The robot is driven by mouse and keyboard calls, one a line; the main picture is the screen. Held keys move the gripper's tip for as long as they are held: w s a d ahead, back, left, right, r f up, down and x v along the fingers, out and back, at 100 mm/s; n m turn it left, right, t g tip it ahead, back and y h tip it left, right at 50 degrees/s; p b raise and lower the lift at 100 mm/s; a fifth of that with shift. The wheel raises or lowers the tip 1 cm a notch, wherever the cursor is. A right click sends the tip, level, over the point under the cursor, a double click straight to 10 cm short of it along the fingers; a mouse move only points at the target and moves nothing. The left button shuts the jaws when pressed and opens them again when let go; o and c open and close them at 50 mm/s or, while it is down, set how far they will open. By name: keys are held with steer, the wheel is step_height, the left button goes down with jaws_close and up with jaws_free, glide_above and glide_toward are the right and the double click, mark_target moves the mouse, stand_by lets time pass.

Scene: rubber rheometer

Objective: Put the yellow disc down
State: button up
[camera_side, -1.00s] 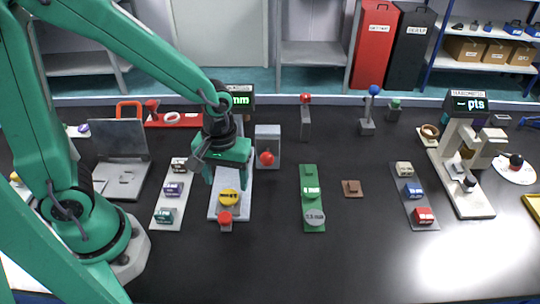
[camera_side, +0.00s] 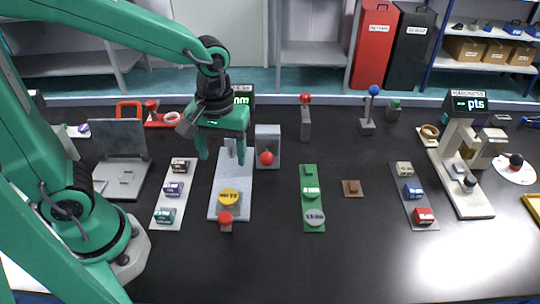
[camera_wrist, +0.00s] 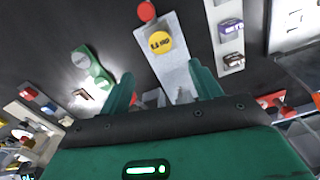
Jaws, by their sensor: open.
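The yellow disc (camera_side: 229,197) lies flat near the front end of the pale grey base plate (camera_side: 218,211) of the thickness gauge. In the wrist view the yellow disc (camera_wrist: 160,43) shows a dark printed label and nothing grips it. My gripper (camera_side: 222,158) hangs above the rear part of that plate, behind and above the disc. Its two green fingers are spread apart, with nothing between them. In the wrist view the fingers of my gripper (camera_wrist: 162,88) also stand wide open.
A red button (camera_side: 225,217) stands just in front of the plate. A grey box with a red knob (camera_side: 267,157) is close on the right. A strip with several labelled blocks (camera_side: 160,217) lies left, and a green strip with discs (camera_side: 312,176) lies right. Bare black table is in front.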

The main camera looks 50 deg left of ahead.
stand_by(0.3)
steer(key=s+a+r+m+t, duration=0.5)
steer(key=a+r+m, duration=0.1)
steer(key=a+r, duration=0.2)
steer(key=shift+r+m+t, duration=0.3)
steer(key=shift+r+m, duration=0.1)
steer(key=shift+r, duration=0.05)
